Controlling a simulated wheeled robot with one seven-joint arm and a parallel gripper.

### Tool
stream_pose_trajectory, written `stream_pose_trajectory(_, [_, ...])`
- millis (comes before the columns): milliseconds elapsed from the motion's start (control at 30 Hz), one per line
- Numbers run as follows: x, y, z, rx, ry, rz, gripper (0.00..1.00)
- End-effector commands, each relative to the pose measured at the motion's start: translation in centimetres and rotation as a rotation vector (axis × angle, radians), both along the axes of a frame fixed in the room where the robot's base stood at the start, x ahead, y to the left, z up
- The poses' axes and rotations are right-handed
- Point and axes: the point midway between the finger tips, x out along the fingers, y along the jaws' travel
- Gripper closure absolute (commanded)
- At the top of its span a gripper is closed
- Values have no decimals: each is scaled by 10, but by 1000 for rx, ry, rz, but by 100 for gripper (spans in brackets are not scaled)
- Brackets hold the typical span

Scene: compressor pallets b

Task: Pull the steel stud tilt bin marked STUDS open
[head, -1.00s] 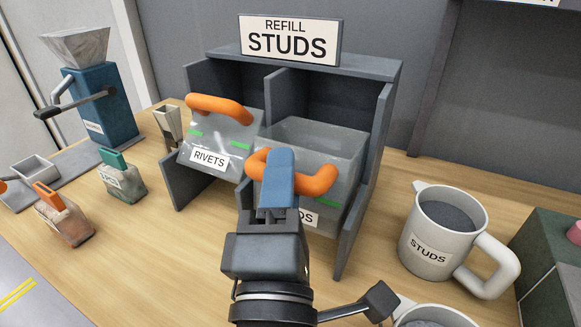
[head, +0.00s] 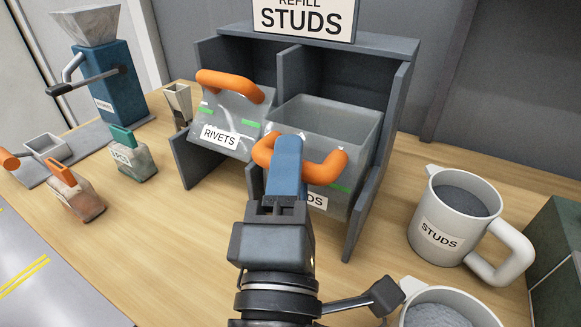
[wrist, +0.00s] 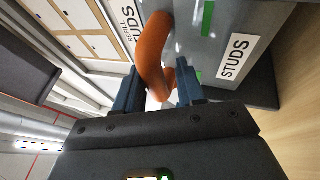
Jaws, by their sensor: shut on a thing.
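The STUDS tilt bin (head: 325,125) is a grey see-through bin in the right bay of the dark grey rack (head: 382,150). It is tilted forward, with its open top showing and its inside looking empty. Its orange handle (head: 328,172) runs across the front. My gripper (head: 287,150) has its blue fingers shut on this handle and partly hides the bin's label. In the wrist view the handle (wrist: 152,55) passes between the fingers, and the STUDS label (wrist: 236,57) shows on the bin front.
The RIVETS bin (head: 228,128) with its orange handle is in the left bay. A grey STUDS jug (head: 455,215) with dark contents stands to the right, another container (head: 440,310) in front of it. A blue machine (head: 108,90) and small blocks stand left.

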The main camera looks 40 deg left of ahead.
Motion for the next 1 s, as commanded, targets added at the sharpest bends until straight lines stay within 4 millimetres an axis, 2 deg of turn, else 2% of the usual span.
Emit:
stream_pose_trajectory(633, [1,0,5,2,-2,-2,66])
stream_pose_trajectory(767, [0,0,22,5,-4,-1,66])
stream_pose_trajectory(900, [0,-1,52,6,-7,0,65])
stream_pose_trajectory(967, [0,-17,57,7,-5,-1,50])
stream_pose_trajectory(1000, [0,-25,63,8,-8,-2,48])
